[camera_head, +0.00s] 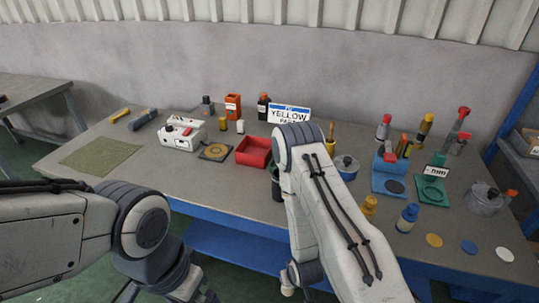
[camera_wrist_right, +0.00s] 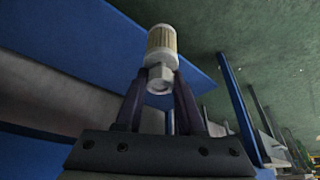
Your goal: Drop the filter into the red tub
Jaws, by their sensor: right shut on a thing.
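The red tub (camera_head: 250,161) is an open square tray on the workbench, left of the middle in the head view. It looks empty. In the right wrist view the filter (camera_wrist_right: 162,42) has a pale cap, a tan pleated body and a metal hex end. My right gripper (camera_wrist_right: 161,82) is shut on the filter at its metal end, with the bench's blue edge and green floor behind.
A white box-shaped device (camera_head: 182,136) and a dark square plate with a yellow ring (camera_head: 215,152) lie left of the tub. A "YELLOW" sign (camera_head: 289,114) stands behind it. A blue-lidded pot (camera_head: 346,166) and several bottles stand right. A green mat (camera_head: 100,157) lies far left.

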